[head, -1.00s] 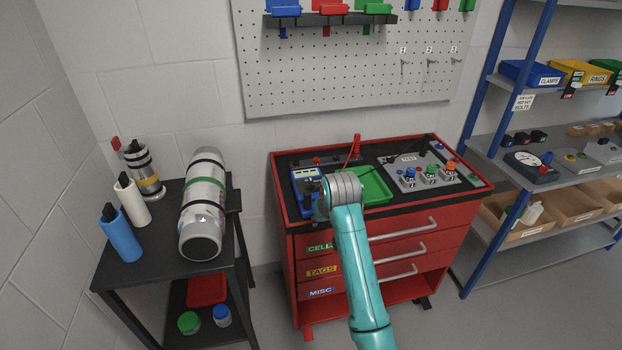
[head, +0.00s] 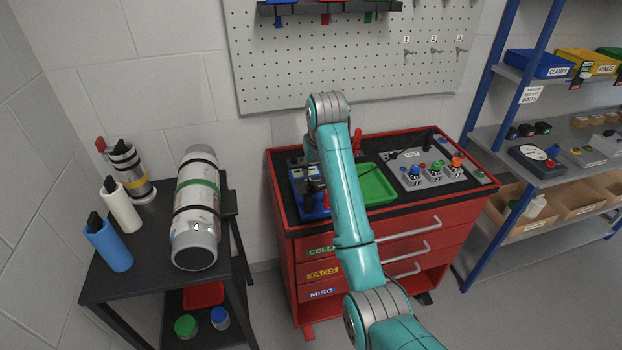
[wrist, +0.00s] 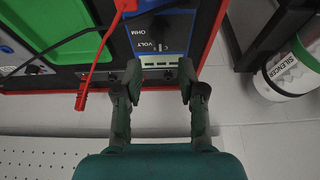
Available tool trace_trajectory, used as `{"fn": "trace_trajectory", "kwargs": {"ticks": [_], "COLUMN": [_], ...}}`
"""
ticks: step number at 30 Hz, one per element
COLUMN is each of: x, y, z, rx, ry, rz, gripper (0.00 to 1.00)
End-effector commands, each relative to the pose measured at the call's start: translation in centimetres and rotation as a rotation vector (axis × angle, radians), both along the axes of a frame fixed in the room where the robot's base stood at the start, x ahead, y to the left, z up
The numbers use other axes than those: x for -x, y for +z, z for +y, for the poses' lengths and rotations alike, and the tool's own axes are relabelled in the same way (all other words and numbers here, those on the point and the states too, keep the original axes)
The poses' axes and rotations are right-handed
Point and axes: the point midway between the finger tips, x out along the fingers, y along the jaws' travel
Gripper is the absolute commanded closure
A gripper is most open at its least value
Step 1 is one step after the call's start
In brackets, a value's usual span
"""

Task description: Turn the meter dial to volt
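The blue meter (wrist: 177,33) shows in the wrist view with OHM and VOLT labels and a pale green display strip. Its dial and pointer position cannot be made out clearly. In the head view the meter (head: 298,177) sits at the left end of the red cabinet's top, partly hidden by my arm. My gripper (wrist: 158,78) is open, its two fingers apart at either side of the meter's display end, with nothing between the tips. Whether a finger touches the meter cannot be told.
A green tray (head: 376,186) lies right of the meter on the red cabinet (head: 290,222). A red lead (wrist: 98,48) runs close beside the meter. A grey panel with coloured knobs (head: 416,183) is further right. A black side table (head: 125,275) with cylinders stands left.

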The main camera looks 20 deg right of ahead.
Motion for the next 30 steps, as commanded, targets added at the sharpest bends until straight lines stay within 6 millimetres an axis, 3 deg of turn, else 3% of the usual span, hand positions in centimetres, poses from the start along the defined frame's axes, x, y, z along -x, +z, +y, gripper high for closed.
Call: {"fn": "trace_trajectory", "kwargs": {"ticks": [6, 12, 26, 27, 30], "x": [-1.5, -2.6, -3.1, -3.1, -3.1], "y": [-3.8, -6.3, -7.5, -7.5, -7.5], "z": [0.0, 0.0, 0.0, 0.0, 0.0], "rx": [0.0, 0.0, 0.0, 0.0, 0.0], "ry": [0.0, 0.0, 0.0, 0.0, 0.0], "rz": [0.003, 0.002, -0.001, -0.001, -0.001], "gripper": [0.6, 0.6, 0.6, 0.63, 0.88]}}
